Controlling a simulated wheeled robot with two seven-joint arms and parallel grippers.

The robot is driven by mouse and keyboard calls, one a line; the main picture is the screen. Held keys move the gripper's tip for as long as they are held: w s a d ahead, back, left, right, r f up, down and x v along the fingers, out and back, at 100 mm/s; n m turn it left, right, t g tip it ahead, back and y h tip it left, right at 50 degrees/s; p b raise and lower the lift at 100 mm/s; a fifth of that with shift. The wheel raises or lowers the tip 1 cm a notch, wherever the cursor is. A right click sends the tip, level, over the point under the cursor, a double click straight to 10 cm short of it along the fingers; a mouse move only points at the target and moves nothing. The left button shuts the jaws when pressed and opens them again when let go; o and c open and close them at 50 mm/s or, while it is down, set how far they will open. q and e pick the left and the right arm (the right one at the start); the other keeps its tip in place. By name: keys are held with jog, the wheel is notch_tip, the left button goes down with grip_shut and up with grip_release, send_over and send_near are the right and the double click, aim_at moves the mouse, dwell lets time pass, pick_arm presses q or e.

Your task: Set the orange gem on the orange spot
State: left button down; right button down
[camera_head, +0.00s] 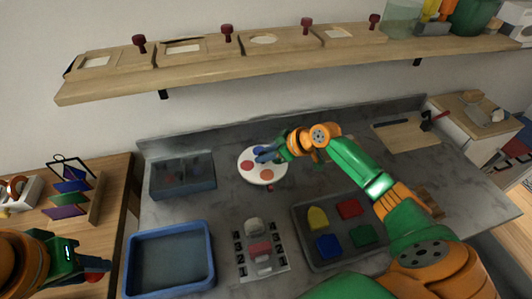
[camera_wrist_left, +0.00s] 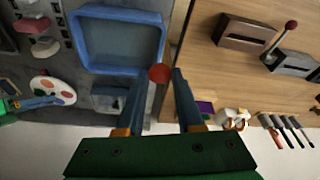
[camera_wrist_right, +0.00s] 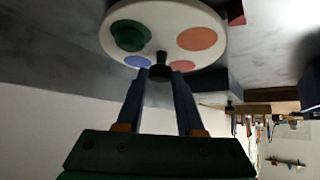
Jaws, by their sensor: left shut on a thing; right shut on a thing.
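A white round disc (camera_head: 281,179) with coloured spots lies on the grey counter. Its orange spot (camera_wrist_right: 197,39) is bare in the right wrist view; red, blue and green spots are beside it. A green piece (camera_wrist_right: 130,37) sits on the green spot. My right gripper (camera_wrist_right: 159,76) is over the disc, shut on a dark knob (camera_wrist_right: 160,62) at the disc's middle. My left gripper (camera_wrist_left: 159,76) is shut on a red ball (camera_wrist_left: 160,73), at the lower left in the head view, left of the blue tray. I cannot make out a clearly orange gem.
A blue tray (camera_head: 210,260) stands at the front left, a dark bin (camera_head: 183,190) behind it. A grey tray (camera_head: 302,232) holds several coloured blocks. A small red thing (camera_head: 270,188) lies by the disc's front edge. A wooden shelf (camera_head: 225,70) runs overhead.

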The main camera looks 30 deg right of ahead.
aim_at(93, 280)
dwell(0.4)
pick_arm(q)
notch_tip(93, 280, down, 2)
jog(key=shift+f+b, duration=0.15)
jog(key=shift+b, duration=1)
pick_arm(e)
jog(key=shift+w+d+f+n+y, duration=0.15)
jog(key=shift+f+n+y, duration=0.05)
jog(key=shift+n+y, duration=0.25)
jog(key=shift+r+g, duration=0.2)
jog(key=shift+g, duration=0.1)
jog(key=shift+r, duration=0.1)
jog(key=c, duration=0.5)
grip_release()
pick_arm(q)
jog(key=shift+s+f+b, duration=0.1)
jog(key=shift+f+b, duration=0.8)
pick_arm(e)
jog(key=v, duration=1.2)
